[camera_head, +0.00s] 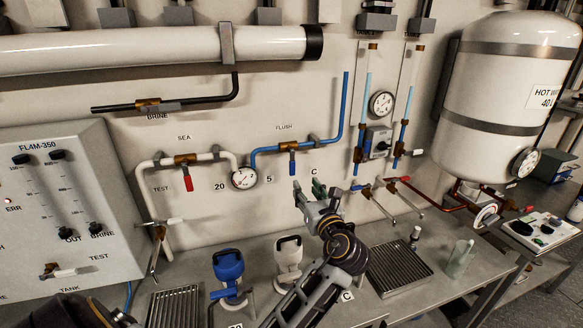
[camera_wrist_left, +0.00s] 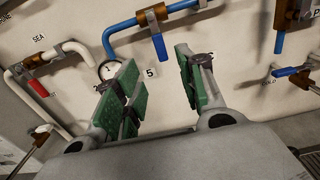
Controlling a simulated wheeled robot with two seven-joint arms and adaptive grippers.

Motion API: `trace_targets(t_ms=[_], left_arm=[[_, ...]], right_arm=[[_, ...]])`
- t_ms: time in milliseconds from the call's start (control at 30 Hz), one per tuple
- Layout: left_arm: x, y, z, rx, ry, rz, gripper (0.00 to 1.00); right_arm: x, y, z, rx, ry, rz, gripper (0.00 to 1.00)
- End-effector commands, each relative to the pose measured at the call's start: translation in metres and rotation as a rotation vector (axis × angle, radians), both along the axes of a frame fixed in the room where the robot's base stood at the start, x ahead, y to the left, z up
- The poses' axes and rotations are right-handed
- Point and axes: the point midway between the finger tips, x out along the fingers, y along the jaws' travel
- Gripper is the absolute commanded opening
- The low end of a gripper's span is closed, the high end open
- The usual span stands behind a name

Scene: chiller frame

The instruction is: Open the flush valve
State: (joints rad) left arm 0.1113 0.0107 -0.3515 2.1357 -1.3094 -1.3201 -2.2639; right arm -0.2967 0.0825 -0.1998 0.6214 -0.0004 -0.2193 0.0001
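The flush valve is a brass body (camera_head: 291,146) on the blue pipe, below the FLUSH label on the back wall. Its blue lever (camera_head: 292,167) hangs straight down, across the pipe. The valve's blue lever (camera_wrist_left: 160,47) also shows in the left wrist view, beyond and above the gap between my fingers. My left gripper (camera_head: 308,190) is below and slightly right of the lever, apart from it. Its green-padded fingers (camera_wrist_left: 158,90) are spread wide with nothing between them. My right gripper is not in view.
The sea valve's red lever (camera_head: 188,185) hangs to the left on a white pipe. A round gauge (camera_head: 244,178) sits between the two valves. Blue-handled taps (camera_head: 361,187) stick out at right. A blue-headed item (camera_head: 228,265) and a white-headed one (camera_head: 288,250) stand on the bench below.

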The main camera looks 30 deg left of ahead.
Motion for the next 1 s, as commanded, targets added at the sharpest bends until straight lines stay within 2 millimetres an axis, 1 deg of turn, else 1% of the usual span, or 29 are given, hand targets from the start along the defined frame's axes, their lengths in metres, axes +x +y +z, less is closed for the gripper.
trace_targets(t_ms=[100,233,467,667,800,1000], left_arm=[[0.000,0.000,0.000,-0.001,0.000,0.000,0.39],[0.000,0.000,0.000,-0.002,-0.001,-0.001,0.39],[0.005,0.006,0.000,-0.002,-0.001,-0.001,0.39],[0.017,0.020,0.001,-0.002,-0.002,0.000,0.39],[0.029,0.034,0.000,-0.001,-0.002,0.000,0.39],[0.046,0.054,0.000,-0.002,-0.001,0.001,0.39]], right_arm=[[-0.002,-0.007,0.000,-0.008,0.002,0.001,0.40],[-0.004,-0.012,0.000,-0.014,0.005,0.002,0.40],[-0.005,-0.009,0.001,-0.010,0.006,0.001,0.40],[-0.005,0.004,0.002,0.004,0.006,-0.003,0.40],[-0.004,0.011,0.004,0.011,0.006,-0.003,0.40],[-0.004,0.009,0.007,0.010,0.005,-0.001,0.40]])
